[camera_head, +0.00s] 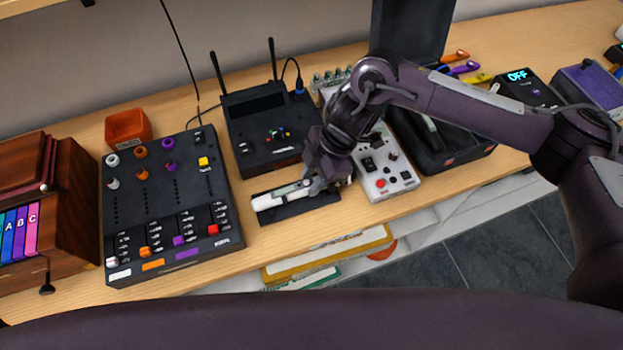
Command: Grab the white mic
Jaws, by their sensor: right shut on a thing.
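A white mic (268,201), long and slim, lies at a black flat base (297,211) near the front edge of the wooden table. My right gripper (318,184) comes down over the right end of the mic and is shut on it. The fingers and the wrist hide that end. I cannot tell whether the mic still touches the base. My left gripper is not in view.
A black mixer (112,230) stands to the left and a black box with two antennas (262,146) behind. A white control box (392,180) is close on the right. An open black case (462,146) lies further right. The table's front edge is close.

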